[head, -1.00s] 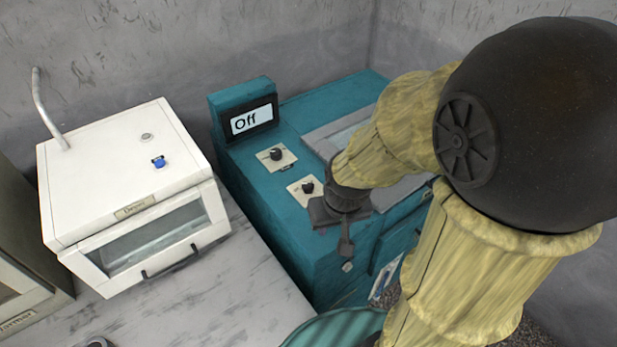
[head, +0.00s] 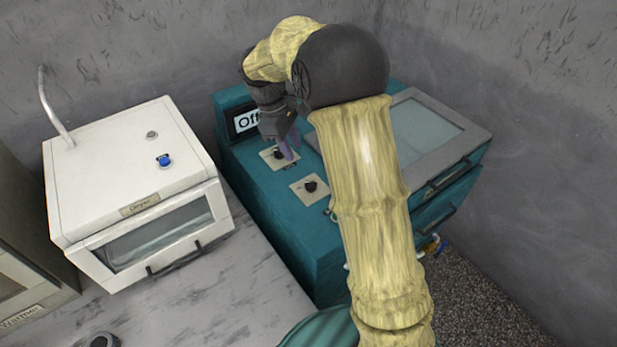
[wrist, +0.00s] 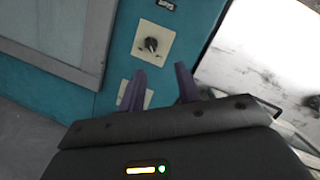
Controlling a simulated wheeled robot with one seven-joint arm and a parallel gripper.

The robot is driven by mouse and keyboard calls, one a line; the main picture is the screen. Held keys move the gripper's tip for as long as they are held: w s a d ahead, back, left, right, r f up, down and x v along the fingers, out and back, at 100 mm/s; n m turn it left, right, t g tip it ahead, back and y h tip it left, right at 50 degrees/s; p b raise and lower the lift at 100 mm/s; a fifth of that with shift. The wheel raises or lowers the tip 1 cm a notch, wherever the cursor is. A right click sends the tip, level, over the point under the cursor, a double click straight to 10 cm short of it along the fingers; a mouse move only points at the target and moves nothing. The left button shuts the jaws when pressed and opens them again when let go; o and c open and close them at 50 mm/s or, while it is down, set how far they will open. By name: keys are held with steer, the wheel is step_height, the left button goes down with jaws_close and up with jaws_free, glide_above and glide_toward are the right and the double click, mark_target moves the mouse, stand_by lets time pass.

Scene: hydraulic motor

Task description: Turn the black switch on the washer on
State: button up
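The washer is the teal machine (head: 258,190), and its small screen (head: 243,122), partly covered by my gripper, reads "Off". Two black switches on pale plates sit on its top: a rear one (head: 278,154) near the screen and a front one (head: 310,186). My gripper (head: 288,152) points down at the rear switch, close beside or over it; contact is unclear. In the wrist view my gripper (wrist: 160,74) has its two fingers apart with nothing between them. The front switch (wrist: 150,44) lies beyond the fingertips. The rear plate (wrist: 147,99) is partly behind a finger, its switch hidden.
A white dryer box (head: 125,170) with a blue button (head: 164,160) and a curved pipe (head: 50,105) stands left of the washer on a grey counter (head: 200,310). The washer's grey-framed glass lid (head: 425,130) is right of the switches. Walls are close behind.

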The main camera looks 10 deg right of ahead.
mark_target(311, 182)
steer(key=w, duration=0.1)
steer(key=w+a+n, duration=0.1)
steer(key=w+r+n+h, duration=0.1)
steer(key=w, duration=0.1)
steer(key=shift+a+r+g, duration=0.1)
steer(key=shift+a+g, duration=0.2)
steer(key=shift+g, duration=0.1)
steer(key=shift+s, duration=0.1)
steer(key=p+x, duration=0.2)
steer(key=x, duration=1.5)
steer(key=shift+d, duration=0.2)
jaws_close()
